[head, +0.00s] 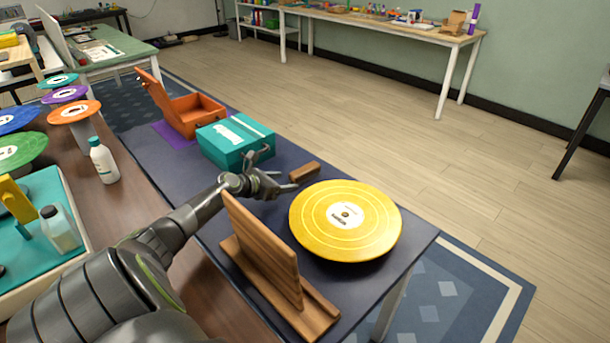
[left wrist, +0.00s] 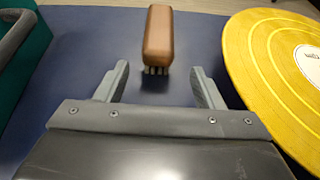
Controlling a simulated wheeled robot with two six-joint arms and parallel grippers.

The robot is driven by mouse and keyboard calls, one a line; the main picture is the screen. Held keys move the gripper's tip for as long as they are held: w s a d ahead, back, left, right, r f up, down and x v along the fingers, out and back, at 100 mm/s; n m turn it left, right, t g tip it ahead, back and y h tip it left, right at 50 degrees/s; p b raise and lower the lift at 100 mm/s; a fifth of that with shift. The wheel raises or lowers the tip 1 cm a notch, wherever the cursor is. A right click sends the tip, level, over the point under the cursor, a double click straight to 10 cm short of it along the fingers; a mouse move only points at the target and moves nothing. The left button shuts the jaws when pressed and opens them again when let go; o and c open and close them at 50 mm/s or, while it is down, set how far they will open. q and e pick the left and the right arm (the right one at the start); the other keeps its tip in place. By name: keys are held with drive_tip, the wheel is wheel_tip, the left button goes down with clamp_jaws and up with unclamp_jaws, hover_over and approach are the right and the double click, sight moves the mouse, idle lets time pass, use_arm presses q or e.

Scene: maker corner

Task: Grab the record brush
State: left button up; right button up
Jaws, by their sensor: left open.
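The record brush (head: 304,172) is a small brown wooden block lying on the dark blue table top, between the teal box and the yellow record. In the left wrist view the brush (left wrist: 157,38) shows its wooden back and pale bristles at the near end. My left gripper (head: 283,184) is open, with its fingertips just short of the brush. In the left wrist view the open fingers (left wrist: 160,78) stand to either side of the brush's near end, with nothing between them. My right gripper is in neither view.
A yellow record (head: 370,222) lies close on the right. A teal box (head: 222,150) stands to the left, with an open orange box (head: 200,112) behind it. A wooden stand (head: 262,250) rises in front, beside my left arm. Dark table surface is bare around the brush.

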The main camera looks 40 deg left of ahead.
sight(291, 178)
use_arm(q)
drive_tip(key=shift+b+x, duration=0.55)
drive_tip(key=shift+x, duration=2.3)
drive_tip(key=shift+w+a+r, duration=0.1)
drive_tip(key=shift+r, duration=0.1)
drive_tip(key=shift+c, duration=0.3)
drive_tip(key=c, duration=1)
drive_tip(key=shift+r, duration=0.1)
